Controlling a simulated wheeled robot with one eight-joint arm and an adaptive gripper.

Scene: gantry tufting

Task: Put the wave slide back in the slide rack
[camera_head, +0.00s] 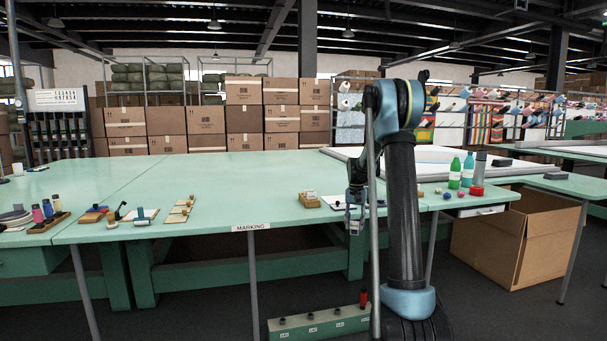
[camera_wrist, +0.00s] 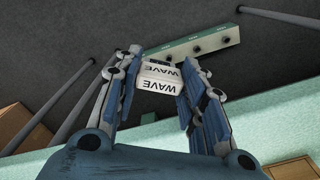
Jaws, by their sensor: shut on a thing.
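My gripper (camera_head: 355,222) hangs at the front edge of the green table, right of the marking label. In the wrist view, my gripper (camera_wrist: 163,64) is shut on the wave slide (camera_wrist: 158,80), a white piece with WAVE printed on two faces, upside down in that view. The slide cannot be made out clearly in the head view. A long green box with white labels and dark round spots along its top (camera_head: 318,324) stands low in front of the table; it may be the slide rack. It also shows beyond my fingers in the wrist view (camera_wrist: 215,40).
The green table (camera_head: 220,178) carries a wooden block with white cards (camera_head: 310,201), small tools at left and bottles (camera_head: 462,170) at right. A red piece (camera_head: 363,298) stands at the green box's right end. An open cardboard box (camera_head: 520,240) stands right. Table legs are close by.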

